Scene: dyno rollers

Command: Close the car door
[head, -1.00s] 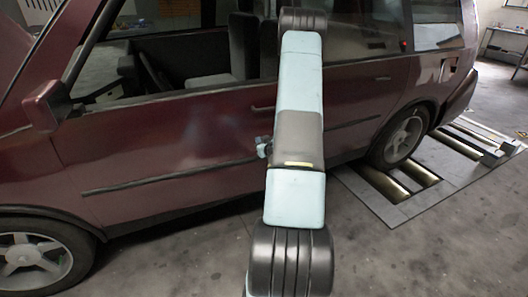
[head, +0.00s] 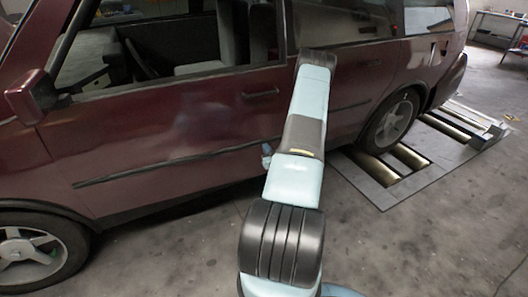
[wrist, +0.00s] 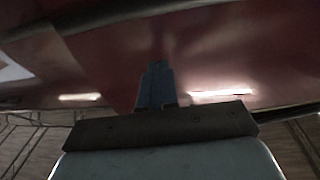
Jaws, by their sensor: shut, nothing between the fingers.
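The car's maroon front door (head: 150,150) fills the middle left of the head view, with a dark trim strip and a handle (head: 260,94) near its rear edge. It looks flush or nearly so; my arm hides part of its rear edge, so I cannot tell if it is latched. My gripper (wrist: 155,85) shows in the wrist view with its blue fingers together and empty, in front of a dark red car panel (wrist: 220,55). Contact with the panel cannot be told. In the head view my arm hides most of the gripper.
A rear wheel (head: 391,120) stands by the dyno rollers (head: 410,155) set in a floor plate at right. The side mirror (head: 27,97) juts out at left. Bare concrete floor (head: 420,235) is free in front. A table (head: 498,28) stands at the far right.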

